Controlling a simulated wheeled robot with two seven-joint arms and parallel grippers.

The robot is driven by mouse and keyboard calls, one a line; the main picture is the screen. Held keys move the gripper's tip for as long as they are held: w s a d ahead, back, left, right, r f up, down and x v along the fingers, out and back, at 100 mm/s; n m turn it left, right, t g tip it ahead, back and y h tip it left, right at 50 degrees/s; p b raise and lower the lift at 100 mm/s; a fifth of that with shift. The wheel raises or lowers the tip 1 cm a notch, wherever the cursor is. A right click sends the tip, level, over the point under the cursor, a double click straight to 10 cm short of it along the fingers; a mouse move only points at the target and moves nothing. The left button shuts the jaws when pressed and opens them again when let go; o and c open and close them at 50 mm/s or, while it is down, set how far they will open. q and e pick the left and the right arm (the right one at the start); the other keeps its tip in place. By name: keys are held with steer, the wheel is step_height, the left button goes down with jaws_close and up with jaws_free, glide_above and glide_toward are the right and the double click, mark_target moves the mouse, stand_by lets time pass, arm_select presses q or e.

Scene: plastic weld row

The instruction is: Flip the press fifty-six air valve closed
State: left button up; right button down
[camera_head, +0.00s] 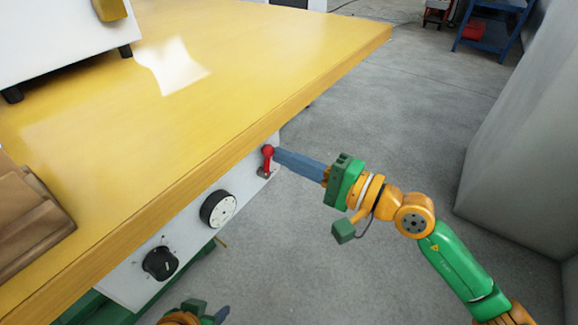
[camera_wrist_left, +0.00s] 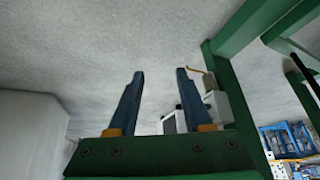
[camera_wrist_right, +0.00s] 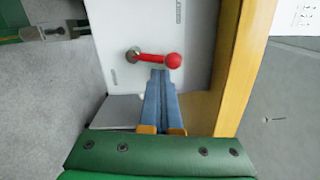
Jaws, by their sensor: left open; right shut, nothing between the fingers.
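The air valve has a red lever with a ball knob (camera_head: 268,151) on the white panel (camera_head: 192,220) under the table edge. In the right wrist view the red lever (camera_wrist_right: 152,58) runs from a metal pivot on the left to its knob on the right. My right gripper (camera_head: 277,153) is shut and empty, its fingertips at the lever beside the knob. In the right wrist view its tips (camera_wrist_right: 161,74) are just below the lever; I cannot tell whether they touch. My left gripper (camera_wrist_left: 160,75) is open and empty, low below the panel, mostly cut off in the head view.
The panel also carries a round white-faced gauge (camera_head: 218,209) and a black knob (camera_head: 160,262). The yellow table (camera_head: 230,60) overhangs the panel. A brown wooden item (camera_head: 30,225) lies at the left. Open grey floor lies right of the table, before a pale grey block (camera_head: 520,150).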

arm_select(q)
steer(key=w+d+r+t+h+b, duration=0.1)
steer(key=w+d+r+t, duration=0.1)
steer(key=w+r+t, duration=0.4)
steer(key=shift+w+d+r, duration=0.25)
steer(key=shift+w+r, duration=0.35)
steer(key=shift+w, duration=0.55)
arm_select(e)
steer(key=shift+s+a+r+n, duration=0.1)
steer(key=shift+s+r+n, duration=0.05)
steer(key=shift+n, duration=0.4)
steer(key=shift+s+a+r+n, duration=0.1)
steer(key=shift+n, duration=0.45)
arm_select(q)
steer(key=shift+f, duration=0.1)
